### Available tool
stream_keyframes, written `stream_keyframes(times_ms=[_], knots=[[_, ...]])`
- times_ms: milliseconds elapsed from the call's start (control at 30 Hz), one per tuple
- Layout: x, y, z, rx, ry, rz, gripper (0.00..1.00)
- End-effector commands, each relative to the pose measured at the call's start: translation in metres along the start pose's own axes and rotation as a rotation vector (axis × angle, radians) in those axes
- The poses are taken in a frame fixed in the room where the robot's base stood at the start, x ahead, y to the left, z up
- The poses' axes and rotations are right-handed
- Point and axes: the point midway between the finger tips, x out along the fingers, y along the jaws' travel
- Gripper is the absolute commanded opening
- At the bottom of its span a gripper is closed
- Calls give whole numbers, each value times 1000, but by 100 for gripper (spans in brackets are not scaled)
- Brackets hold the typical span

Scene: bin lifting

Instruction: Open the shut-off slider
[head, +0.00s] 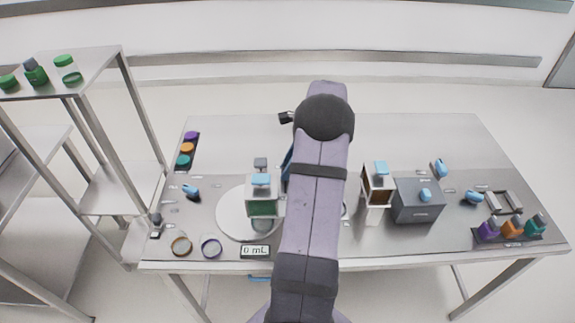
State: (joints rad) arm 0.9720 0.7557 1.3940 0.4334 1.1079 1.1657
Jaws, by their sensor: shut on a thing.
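My arm reaches over the middle of the table and hides much of what lies under it. My gripper is hidden behind the arm, so its fingers and anything between them do not show. A clear box with green contents and a light-blue handle (261,180) on top stands over a round white plate (233,222). A tall open-fronted bin (371,187) with brown contents and a blue handle (381,167) stands right of the arm. I cannot tell which blue part is the shut-off slider, or whether it is open.
A display (255,252) reads 0 mL at the front edge. A dark grey box (417,205) stands right of the bin. Coloured bottles (513,230) stand at the front right, coloured caps (187,148) at the back left. A metal shelf (100,65) stands left. The table's back right is clear.

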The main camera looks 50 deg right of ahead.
Motion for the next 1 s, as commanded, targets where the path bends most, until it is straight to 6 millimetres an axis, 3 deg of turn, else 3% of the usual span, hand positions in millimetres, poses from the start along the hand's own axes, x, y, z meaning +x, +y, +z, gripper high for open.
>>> stream_keyframes(times_ms=[300, 700, 733, 800, 1000], knots=[[-1, 38, 0, 1, -1, 0, 0], [0, 46, 0, 0, -2, 5, 0], [0, 46, 0, 0, -2, 5, 27], [0, 46, 0, 0, -1, 5, 44], [0, 45, 0, 0, -1, 2, 44]])
